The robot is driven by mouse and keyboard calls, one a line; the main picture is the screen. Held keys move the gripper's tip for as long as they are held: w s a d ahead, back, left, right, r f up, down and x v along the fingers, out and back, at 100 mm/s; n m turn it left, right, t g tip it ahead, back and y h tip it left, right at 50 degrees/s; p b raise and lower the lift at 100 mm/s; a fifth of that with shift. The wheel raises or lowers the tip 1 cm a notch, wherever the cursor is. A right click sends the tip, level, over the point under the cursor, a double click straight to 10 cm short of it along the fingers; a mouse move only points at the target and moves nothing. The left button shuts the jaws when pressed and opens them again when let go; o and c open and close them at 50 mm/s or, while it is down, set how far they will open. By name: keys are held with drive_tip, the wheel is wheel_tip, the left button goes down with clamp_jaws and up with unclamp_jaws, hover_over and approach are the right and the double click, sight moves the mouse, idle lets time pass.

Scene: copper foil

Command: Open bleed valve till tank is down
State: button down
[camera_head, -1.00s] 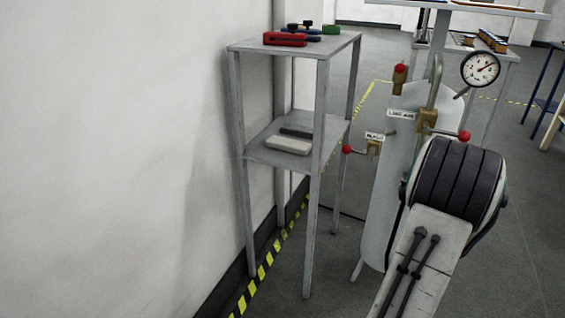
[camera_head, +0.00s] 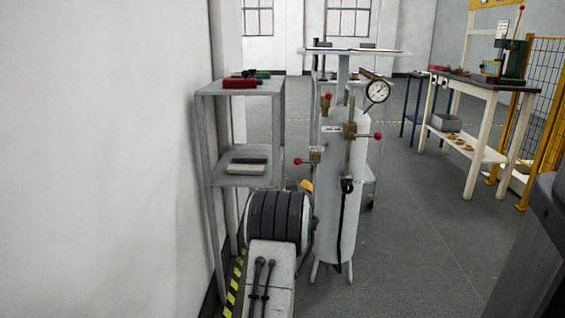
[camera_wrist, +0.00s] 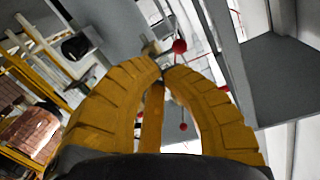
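The pale tank (camera_head: 335,225) stands upright right of the grey shelf in the head view. Its labelled valve on the left side has a red ball handle (camera_head: 297,161); the label is too small to read now. A second red-ball handle (camera_head: 377,136) sticks out right. The round gauge (camera_head: 377,91) is at the top; its reading is unclear. My gripper (camera_wrist: 163,69) has yellow fingers curving together, tips almost meeting, with nothing seen held. A red ball (camera_wrist: 180,46) lies just beyond the tips.
The grey shelf (camera_head: 240,88) stands left against the wall, with red and dark items on top. A workbench (camera_head: 480,84) and yellow fence (camera_head: 545,85) are at the right. The floor right of the tank is clear.

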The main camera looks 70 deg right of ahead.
wheel_tip(320, 180, up, 6)
drive_tip(key=m+h, duration=0.1)
drive_tip(key=h, duration=0.2)
drive_tip(key=shift+s+a+r+t, duration=0.15)
drive_tip(key=shift+r+t, duration=0.1)
drive_tip(key=shift+t, duration=0.15)
